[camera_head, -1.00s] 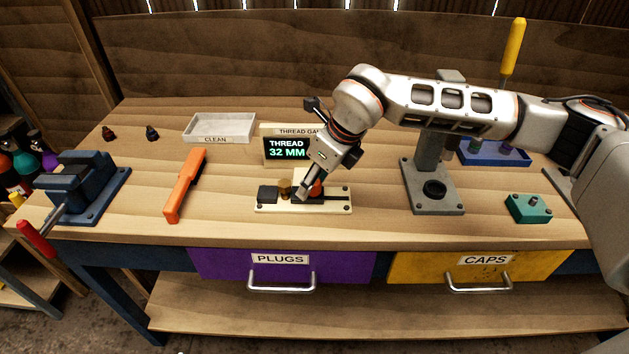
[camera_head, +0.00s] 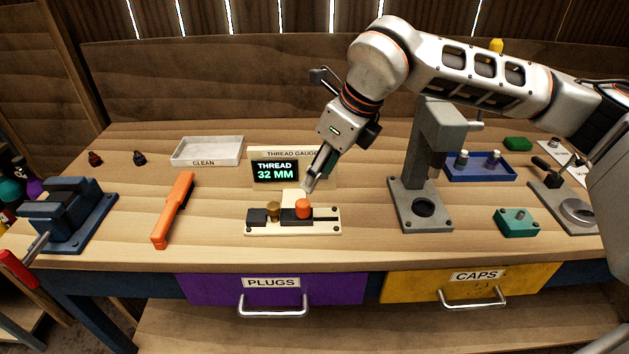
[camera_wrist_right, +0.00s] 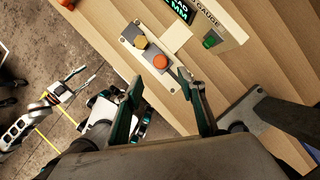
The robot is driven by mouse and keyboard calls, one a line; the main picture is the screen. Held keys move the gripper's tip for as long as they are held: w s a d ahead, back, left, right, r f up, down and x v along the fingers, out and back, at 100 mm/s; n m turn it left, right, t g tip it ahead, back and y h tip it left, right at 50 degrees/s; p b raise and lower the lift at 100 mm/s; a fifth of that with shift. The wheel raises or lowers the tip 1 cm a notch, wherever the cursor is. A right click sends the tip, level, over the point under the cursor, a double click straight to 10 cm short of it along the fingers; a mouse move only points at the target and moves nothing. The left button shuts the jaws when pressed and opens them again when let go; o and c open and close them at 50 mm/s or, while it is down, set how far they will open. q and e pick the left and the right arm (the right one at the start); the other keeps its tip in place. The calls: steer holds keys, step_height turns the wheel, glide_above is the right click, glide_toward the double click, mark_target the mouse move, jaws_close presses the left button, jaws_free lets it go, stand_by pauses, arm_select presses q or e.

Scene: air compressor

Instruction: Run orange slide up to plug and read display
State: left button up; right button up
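The orange knob of the slide (camera_head: 303,208) stands on the cream gauge base; it also shows in the right wrist view (camera_wrist_right: 160,62). The brass plug (camera_head: 273,209) stands just left of it, between dark blocks. The slide's dark block appears against the plug. The lit display (camera_head: 274,172) behind reads THREAD 32 MM. My right gripper (camera_head: 311,187) is above and behind the knob, clear of it. In the right wrist view its fingers (camera_wrist_right: 163,92) are apart with nothing between them.
A grey press (camera_head: 408,202) stands right of the gauge, close to my right arm. A blue vise (camera_head: 72,215), an orange-handled tool (camera_head: 174,208) and the CLEAN tray (camera_head: 206,158) are to the left. A green block (camera_head: 517,222) lies at right. Bench front is clear.

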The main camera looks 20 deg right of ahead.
steer(key=shift+r, duration=0.2)
steer(key=shift+c, duration=0.5)
steer(key=shift+d, duration=0.15)
steer(key=c, duration=0.6)
steer(key=d+n+b, duration=0.1)
steer(key=d, duration=0.1)
steer(key=s+d+n+g+b, duration=0.1)
steer(key=d+b, duration=0.1)
steer(key=d+n+b, duration=0.1)
steer(key=d+n, duration=0.1)
steer(key=shift+s+d+f+y, duration=0.3)
steer(key=shift+d+f, duration=0.05)
steer(key=shift+f, duration=0.05)
jaws_close()
steer(key=b, duration=0.1)
glide_toward(312, 215)
steer(key=shift+n+g, duration=0.3)
steer(key=f, duration=0.1)
steer(key=d+f, duration=0.1)
steer(key=f, duration=0.1)
steer(key=d+f, duration=0.1)
steer(key=shift+s+f, duration=0.25)
steer(key=shift+s, duration=0.15)
steer(key=w+a, duration=0.1)
steer(key=a, duration=0.2)
steer(key=shift+w+r, duration=0.2)
steer(key=shift+w, duration=0.15)
steer(key=shift+w+a, duration=0.15)
steer(key=shift+a, duration=0.05)
